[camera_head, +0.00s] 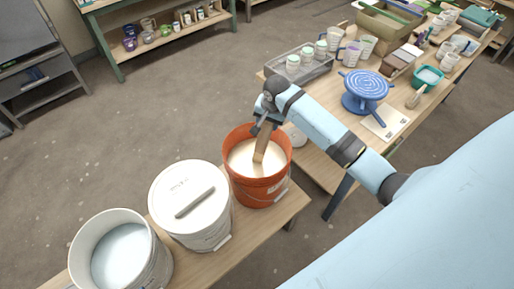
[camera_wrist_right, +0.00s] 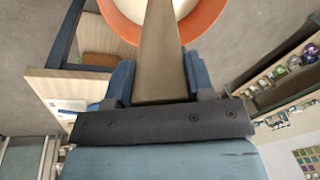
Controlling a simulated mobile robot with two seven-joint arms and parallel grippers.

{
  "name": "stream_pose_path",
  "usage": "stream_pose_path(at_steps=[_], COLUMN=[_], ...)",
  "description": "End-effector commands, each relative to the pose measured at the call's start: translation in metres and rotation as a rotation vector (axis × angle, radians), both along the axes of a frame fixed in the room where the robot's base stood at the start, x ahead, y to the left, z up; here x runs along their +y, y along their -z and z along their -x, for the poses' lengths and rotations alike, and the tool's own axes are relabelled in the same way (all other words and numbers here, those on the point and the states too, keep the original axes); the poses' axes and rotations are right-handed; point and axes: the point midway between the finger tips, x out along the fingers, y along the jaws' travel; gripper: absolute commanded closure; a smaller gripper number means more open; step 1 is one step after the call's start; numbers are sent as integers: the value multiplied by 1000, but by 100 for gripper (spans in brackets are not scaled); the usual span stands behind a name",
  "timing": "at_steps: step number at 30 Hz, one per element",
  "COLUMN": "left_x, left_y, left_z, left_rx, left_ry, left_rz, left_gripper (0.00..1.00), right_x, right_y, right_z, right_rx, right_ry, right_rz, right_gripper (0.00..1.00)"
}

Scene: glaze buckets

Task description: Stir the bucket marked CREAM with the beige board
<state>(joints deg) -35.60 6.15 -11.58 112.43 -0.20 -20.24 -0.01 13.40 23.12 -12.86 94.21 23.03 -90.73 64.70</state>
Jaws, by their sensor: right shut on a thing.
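The beige board (camera_head: 262,140) is a flat strip held upright, slightly tilted, in my right gripper (camera_head: 267,117). The gripper is shut on its upper part, above the orange bucket (camera_head: 262,190). The board's lower end is inside that bucket, at the pale cream liquid (camera_head: 241,159); how deep it dips is hard to tell. In the right wrist view, the board (camera_wrist_right: 160,50) runs between both fingers (camera_wrist_right: 158,82) towards the orange rim (camera_wrist_right: 205,22). No bucket marking is readable, so I cannot confirm the word CREAM. My left gripper is out of view.
A lidded white bucket (camera_head: 216,232) with a grey bar (camera_head: 195,203) on top stands beside the orange one. An open white bucket (camera_head: 160,272) with pale liquid is at lower left. A crowded worktable (camera_head: 330,160) is at right, holding a blue banding wheel (camera_head: 364,86).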

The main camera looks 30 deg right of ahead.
Motion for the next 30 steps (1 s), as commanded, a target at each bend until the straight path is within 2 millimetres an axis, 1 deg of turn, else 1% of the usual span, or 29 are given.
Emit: stream_pose_path(at_steps=[1,30], left_x=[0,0], left_y=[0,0], left_z=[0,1], left_rx=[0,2], left_ry=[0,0], left_rz=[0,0], left_gripper=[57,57], right_x=[0,0], right_y=[-6,-101], right_z=[0,20], right_rx=[-4,-3], right_ry=[0,-1], right_rz=[0,0], right_gripper=[84,84])
